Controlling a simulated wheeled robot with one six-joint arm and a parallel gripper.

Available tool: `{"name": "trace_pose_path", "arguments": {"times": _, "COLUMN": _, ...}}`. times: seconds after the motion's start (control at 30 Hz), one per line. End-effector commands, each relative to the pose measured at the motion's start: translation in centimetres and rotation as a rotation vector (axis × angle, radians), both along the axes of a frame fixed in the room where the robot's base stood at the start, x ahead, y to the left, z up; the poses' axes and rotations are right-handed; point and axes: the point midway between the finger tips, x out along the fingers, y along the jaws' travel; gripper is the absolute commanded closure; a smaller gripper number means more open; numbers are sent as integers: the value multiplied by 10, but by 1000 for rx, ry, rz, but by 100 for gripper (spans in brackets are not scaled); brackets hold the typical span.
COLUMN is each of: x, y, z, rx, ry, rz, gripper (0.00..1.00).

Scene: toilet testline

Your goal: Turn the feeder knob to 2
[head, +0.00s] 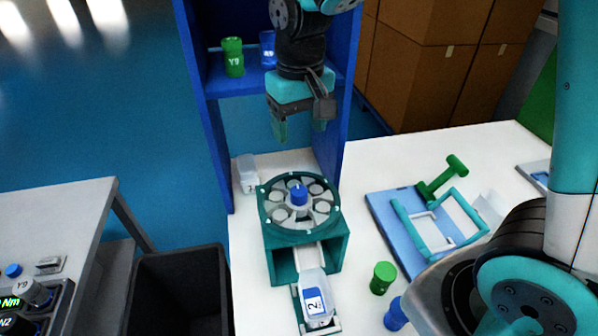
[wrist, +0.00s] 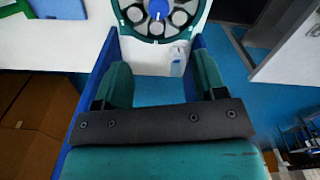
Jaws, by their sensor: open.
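The feeder (head: 309,249) is a teal box with a round dial of pale discs on top, standing on the white table. Its blue knob (head: 299,194) rises from the dial's middle; the knob also shows at the top edge of the wrist view (wrist: 158,9). I cannot read which number the knob points to. My gripper (head: 301,132) hangs above and behind the feeder, in front of the blue shelf, pointing down. Its teal fingers are apart with nothing between them, and it does not touch the knob. The fingers show in the wrist view too (wrist: 161,82).
A clear container labelled 2 (head: 316,301) sits at the feeder's front outlet. Another clear container (head: 247,173) stands behind left. The blue shelf (head: 221,120) flanks my gripper. A green bottle (head: 382,278) and a blue tray (head: 397,220) with teal frame are right; a black bin (head: 178,290) is left.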

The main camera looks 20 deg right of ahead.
Motion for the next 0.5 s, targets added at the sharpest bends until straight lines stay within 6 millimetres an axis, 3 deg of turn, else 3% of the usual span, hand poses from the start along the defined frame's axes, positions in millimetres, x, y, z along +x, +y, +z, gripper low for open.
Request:
{"name": "trace_pose_path", "arguments": {"times": 0.17, "x": 4, "y": -2, "z": -11, "rx": -12, "ry": 6, "rz": -17, "gripper": 35}}
{"name": "trace_pose_path", "arguments": {"times": 0.5, "x": 3, "y": -2, "z": -82, "rx": -12, "ry": 9, "rz": -15, "gripper": 35}}
